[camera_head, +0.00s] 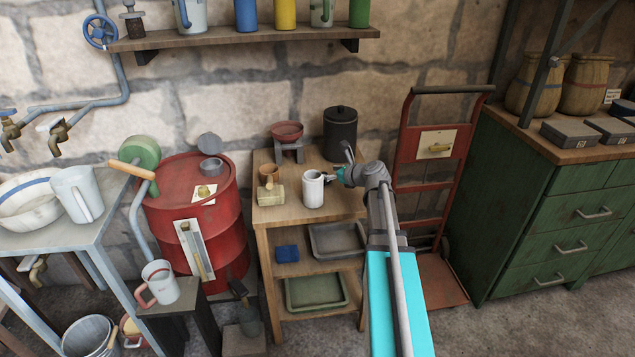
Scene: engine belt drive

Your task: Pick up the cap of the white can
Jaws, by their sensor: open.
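A white can (313,191) stands upright on the top of a wooden shelf table (265,222). Its top is small in this view, so I cannot clearly tell its cap from the can's rim. My gripper (332,177) is open, just right of the can's upper part, with its fingers pointing left toward it. I cannot tell whether a finger touches the can. Nothing shows held between the fingers.
A dark lidded canister (340,135) stands behind my gripper. A red bowl (287,131) on a stand, a brown cup (268,173) and a pale block (271,195) are near the can. A red drum (190,215) is left; a red hand truck (432,175) is right.

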